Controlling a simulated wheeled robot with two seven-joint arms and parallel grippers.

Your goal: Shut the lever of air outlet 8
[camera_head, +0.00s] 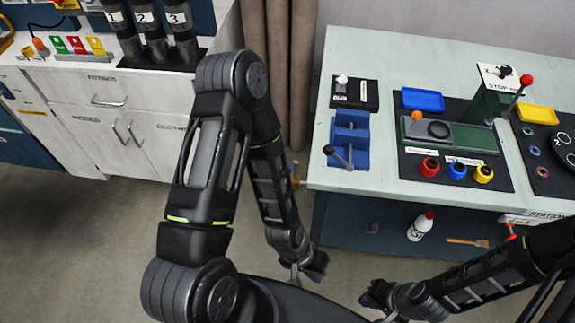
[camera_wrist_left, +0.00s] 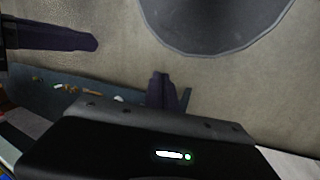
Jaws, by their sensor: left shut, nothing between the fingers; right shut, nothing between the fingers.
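No air outlet marked 8 can be made out in either view. A small yellow fitting (camera_head: 295,174) sits at the left end of the green-topped workbench, partly hidden by my left arm. A small red part (camera_head: 510,232) shows at the bench's front edge on the right; I cannot tell whether either is an outlet lever. My left gripper (camera_head: 314,268) is shut and empty, low in front of the bench. Its dark fingers (camera_wrist_left: 165,92) show in the left wrist view above the floor. My right gripper (camera_head: 374,297) is shut and empty, lower and to the right.
The workbench (camera_head: 350,45) carries a blue vice (camera_head: 350,135), a green device (camera_head: 450,134) and coloured rings. A white bottle (camera_head: 420,227) and a brush (camera_head: 468,242) are on its lower shelf. White cabinets (camera_head: 105,120) stand at left. Floor between them is clear.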

